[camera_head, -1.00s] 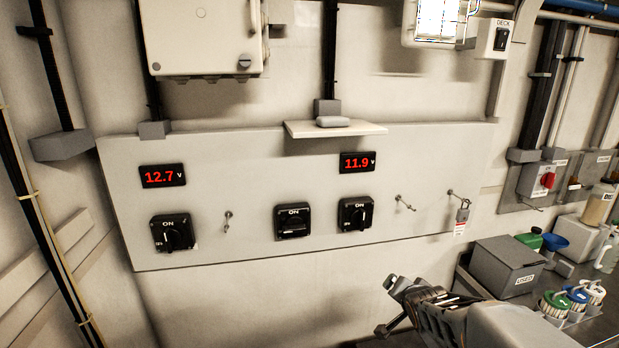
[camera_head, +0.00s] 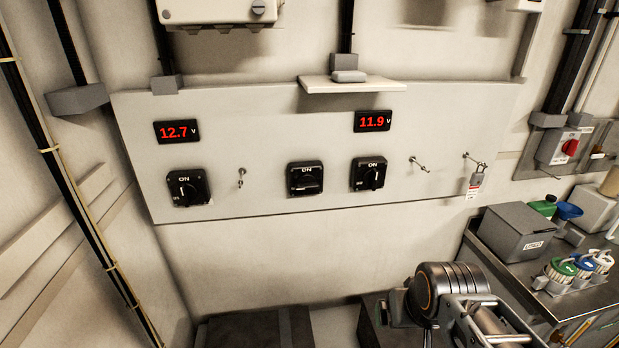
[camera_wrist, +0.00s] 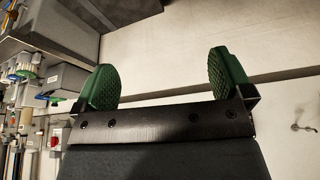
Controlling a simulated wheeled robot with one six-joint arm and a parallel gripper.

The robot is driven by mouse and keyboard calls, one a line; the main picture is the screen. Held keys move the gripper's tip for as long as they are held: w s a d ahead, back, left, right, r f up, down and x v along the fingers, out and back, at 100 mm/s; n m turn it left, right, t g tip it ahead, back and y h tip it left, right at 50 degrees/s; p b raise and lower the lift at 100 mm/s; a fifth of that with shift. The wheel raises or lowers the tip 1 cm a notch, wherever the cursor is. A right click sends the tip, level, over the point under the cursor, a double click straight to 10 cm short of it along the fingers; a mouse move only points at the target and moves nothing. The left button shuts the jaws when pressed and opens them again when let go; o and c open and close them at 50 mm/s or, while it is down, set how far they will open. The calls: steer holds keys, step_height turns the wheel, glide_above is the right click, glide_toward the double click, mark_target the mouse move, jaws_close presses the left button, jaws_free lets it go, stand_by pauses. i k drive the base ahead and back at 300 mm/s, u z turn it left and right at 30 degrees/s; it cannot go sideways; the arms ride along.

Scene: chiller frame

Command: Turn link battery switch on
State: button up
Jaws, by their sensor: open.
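A pale wall panel (camera_head: 240,115) carries three black rotary switches marked ON: a left switch (camera_head: 188,188), a middle switch (camera_head: 305,178) and a right switch (camera_head: 369,174). The middle switch's handle lies horizontal; the left and right handles look closer to upright. I cannot read which one is the link switch. In the wrist view my gripper (camera_wrist: 164,82) is open and empty, its green pads wide apart. It is away from the switches. In the head view my arm is at lower right, below the panel, with the fingertips not clearly visible.
Red displays read 12.7 V (camera_head: 177,132) and 11.9 V (camera_head: 372,121). A small shelf (camera_head: 352,86) juts from the panel's top. A padlock (camera_head: 477,179) hangs at right. A grey box (camera_head: 515,232) and capped containers (camera_head: 575,268) stand on the right bench.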

mark_target(307, 183)
steer(key=k, duration=1.3)
steer(key=u, duration=0.95)
steer(key=i, duration=1.4)
steer(key=z, duration=0.55)
